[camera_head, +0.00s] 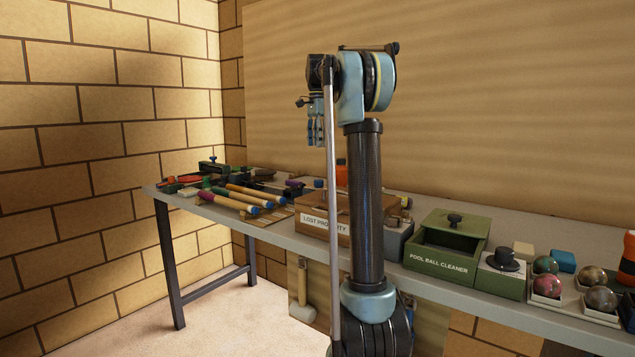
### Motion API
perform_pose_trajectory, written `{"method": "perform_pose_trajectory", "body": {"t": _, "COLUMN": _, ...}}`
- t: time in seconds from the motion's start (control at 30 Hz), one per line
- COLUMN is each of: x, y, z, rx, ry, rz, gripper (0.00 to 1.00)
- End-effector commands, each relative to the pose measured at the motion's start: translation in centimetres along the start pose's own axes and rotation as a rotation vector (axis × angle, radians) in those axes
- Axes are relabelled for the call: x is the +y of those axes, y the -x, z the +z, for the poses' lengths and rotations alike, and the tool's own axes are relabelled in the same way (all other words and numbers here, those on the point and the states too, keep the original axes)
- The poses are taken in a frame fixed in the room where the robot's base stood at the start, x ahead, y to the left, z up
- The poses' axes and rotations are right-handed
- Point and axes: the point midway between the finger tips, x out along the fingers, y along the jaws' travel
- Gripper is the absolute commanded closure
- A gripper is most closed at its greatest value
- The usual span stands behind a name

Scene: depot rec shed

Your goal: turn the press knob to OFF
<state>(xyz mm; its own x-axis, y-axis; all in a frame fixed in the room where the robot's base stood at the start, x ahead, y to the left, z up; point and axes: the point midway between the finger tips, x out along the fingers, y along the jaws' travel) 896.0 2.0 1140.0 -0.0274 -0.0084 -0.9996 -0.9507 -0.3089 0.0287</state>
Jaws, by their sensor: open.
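No knob in view carries a readable "press" or "OFF" mark, so I cannot tell which one is the press knob. Another dark knob (454,219) stands on that box's top. A small blue knob (213,160) tops a dark green device (214,169) at the bench's far left end. My gripper (315,133) is open and points down, high above the bench and apart from all of these.
The long grey bench (376,258) runs along the wall. A wooden lost property box (318,222) stands partly behind my arm. Blue-ended rollers (236,200) lie to the left. Several marbled balls (592,277) sit in trays at right. A mallet (302,300) hangs below.

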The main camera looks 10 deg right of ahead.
Motion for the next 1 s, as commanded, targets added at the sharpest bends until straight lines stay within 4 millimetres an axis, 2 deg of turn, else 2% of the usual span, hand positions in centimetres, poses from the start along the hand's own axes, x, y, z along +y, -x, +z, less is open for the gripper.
{"method": "perform_pose_trajectory", "body": {"t": 0.7, "x": 0.1, "y": -12.3, "z": 0.0, "rx": 0.000, "ry": 0.001, "rz": 0.000, "gripper": 0.49}}
{"method": "perform_pose_trajectory", "body": {"t": 1.0, "x": 0.1, "y": -15.0, "z": 0.0, "rx": 0.000, "ry": 0.001, "rz": 0.000, "gripper": 0.49}}
